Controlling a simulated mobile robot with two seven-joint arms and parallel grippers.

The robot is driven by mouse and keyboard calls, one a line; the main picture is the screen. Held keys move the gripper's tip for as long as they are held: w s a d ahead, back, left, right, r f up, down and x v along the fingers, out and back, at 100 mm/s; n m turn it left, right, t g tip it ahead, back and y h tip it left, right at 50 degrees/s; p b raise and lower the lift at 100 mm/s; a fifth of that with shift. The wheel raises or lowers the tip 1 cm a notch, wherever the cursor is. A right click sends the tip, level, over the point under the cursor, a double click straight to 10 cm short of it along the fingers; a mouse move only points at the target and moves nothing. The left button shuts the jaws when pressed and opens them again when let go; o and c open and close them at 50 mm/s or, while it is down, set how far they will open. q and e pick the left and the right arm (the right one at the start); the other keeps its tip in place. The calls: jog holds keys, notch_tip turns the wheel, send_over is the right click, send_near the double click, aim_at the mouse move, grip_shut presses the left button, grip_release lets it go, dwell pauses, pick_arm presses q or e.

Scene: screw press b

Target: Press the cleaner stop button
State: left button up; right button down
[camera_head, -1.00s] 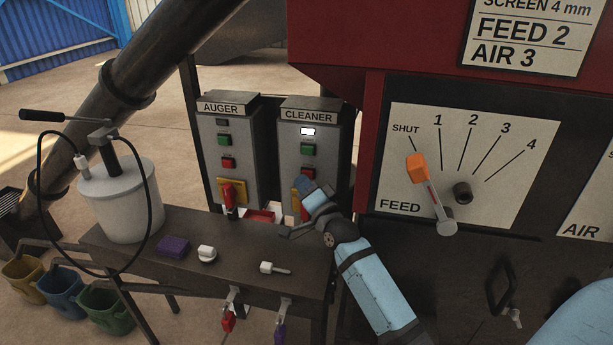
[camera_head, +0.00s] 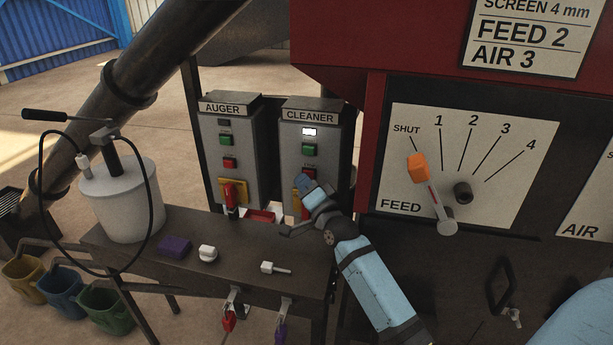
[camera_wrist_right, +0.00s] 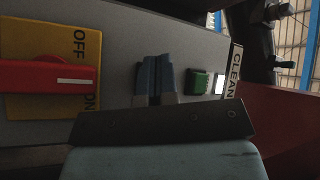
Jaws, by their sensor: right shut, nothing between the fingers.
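The grey CLEANER box (camera_head: 327,150) stands behind the dark table. Its white lamp (camera_head: 309,132) is lit, above a green button (camera_head: 309,149). The red stop button (camera_head: 310,171) shows partly just above my right gripper's fingertips. My right gripper (camera_head: 302,181) is shut and empty, its blue fingertips at the box's face by the red button. I cannot tell whether they touch it. In the right wrist view the shut fingers (camera_wrist_right: 155,76) lie between the green button (camera_wrist_right: 198,82) and the red rotary switch (camera_wrist_right: 48,77); the red button is hidden there.
The AUGER box (camera_head: 240,145) stands to the left with similar buttons. The table (camera_head: 235,262) holds a purple block (camera_head: 174,245) and small white parts. A white pot (camera_head: 122,202) stands at its left. The feed panel (camera_head: 460,165) with an orange-handled lever is on the right.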

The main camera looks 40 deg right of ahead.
jog(key=shift+d+r, duration=0.3)
jog(key=shift+d, duration=0.05)
jog(key=shift+s+a+f+p, duration=0.15)
jog(key=shift+f+p, duration=0.1)
jog(key=shift+p, duration=0.1)
jog(key=shift+s+a+f, duration=0.1)
jog(key=shift+s+f, duration=0.1)
jog(key=shift+s, duration=0.25)
jog(key=shift+s+a, duration=0.1)
jog(key=s+a+p, duration=0.1)
jog(key=a, duration=0.1)
jog(key=s+a+p, duration=0.1)
jog(key=s, duration=0.1)
jog(key=shift+a, duration=0.4)
